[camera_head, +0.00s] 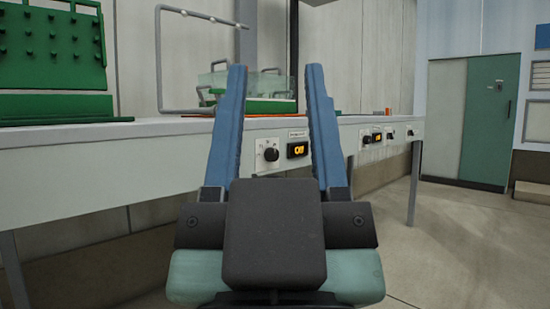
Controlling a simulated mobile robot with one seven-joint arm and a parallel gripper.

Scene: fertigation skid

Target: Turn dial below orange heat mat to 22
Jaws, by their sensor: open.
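My gripper (276,72) is open and empty, its two blue fingers pointing away from me toward the bench. Between the fingers, on the bench's front face, is a black dial (270,154) on a white plate with a small amber-lit display (297,150) to its right. Farther right on the same face is another dial (366,139) with its own amber display (377,137). The display digits are too small to read.
The long grey bench (120,160) runs across the view. On it stand a green pegboard (50,50), a grey pipe frame (160,60) and a clear tray (270,85). More small knobs (410,133) sit at its right end. Open floor lies right, before a green cabinet (487,120).

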